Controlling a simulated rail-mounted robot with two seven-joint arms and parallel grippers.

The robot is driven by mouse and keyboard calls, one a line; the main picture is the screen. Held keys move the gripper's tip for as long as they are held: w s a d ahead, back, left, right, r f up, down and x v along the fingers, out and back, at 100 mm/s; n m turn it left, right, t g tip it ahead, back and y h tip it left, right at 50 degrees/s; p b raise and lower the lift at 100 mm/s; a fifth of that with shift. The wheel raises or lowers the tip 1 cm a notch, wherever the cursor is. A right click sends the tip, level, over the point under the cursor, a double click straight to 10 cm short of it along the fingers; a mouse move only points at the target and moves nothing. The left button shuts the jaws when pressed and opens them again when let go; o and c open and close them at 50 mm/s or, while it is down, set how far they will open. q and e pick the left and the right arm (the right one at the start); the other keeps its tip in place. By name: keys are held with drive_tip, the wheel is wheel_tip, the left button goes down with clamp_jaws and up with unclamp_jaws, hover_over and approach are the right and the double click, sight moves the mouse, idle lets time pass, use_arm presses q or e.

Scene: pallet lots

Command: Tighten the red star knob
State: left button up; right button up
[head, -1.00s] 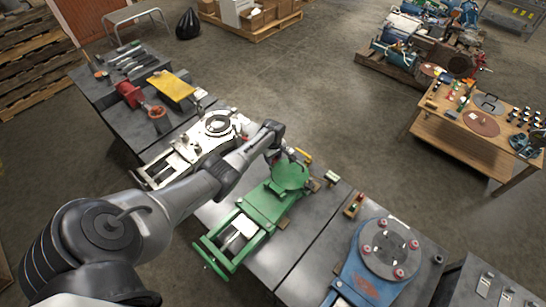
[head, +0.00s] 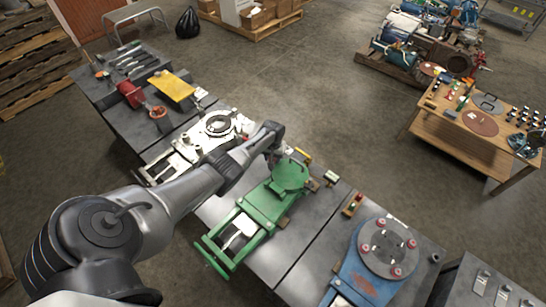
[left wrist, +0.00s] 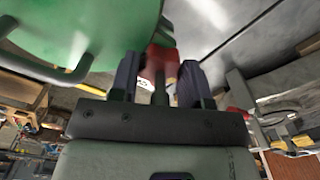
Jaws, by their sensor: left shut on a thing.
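The red star knob (left wrist: 160,60) shows in the left wrist view between the two dark fingers of my left gripper (left wrist: 158,74). The gripper is shut on it, and the fingers hide part of it. A dark stem shows below the red part. A large green round plate (left wrist: 85,25) is close by on the left. In the head view my left gripper (head: 274,160) is at the back left edge of the green machine (head: 266,207), beside its round plate (head: 291,174). The knob is hidden by the gripper there. My right gripper is not in view.
A white machine (head: 205,140) stands on the left and a blue one (head: 365,278) on the right, on the dark bench (head: 295,240). A small yellow object (head: 303,154) lies just behind the green plate. A wooden table (head: 455,137) stands apart at the right.

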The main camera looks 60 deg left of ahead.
use_arm(q)
drive_tip(key=m, duration=0.3)
drive_tip(key=shift+m, duration=0.4)
drive_tip(key=m, duration=0.8)
drive_tip(key=shift+m+b, duration=0.3)
drive_tip(key=shift+m, duration=2.4)
drive_tip(key=shift+b, duration=0.3)
drive_tip(key=o, duration=0.9)
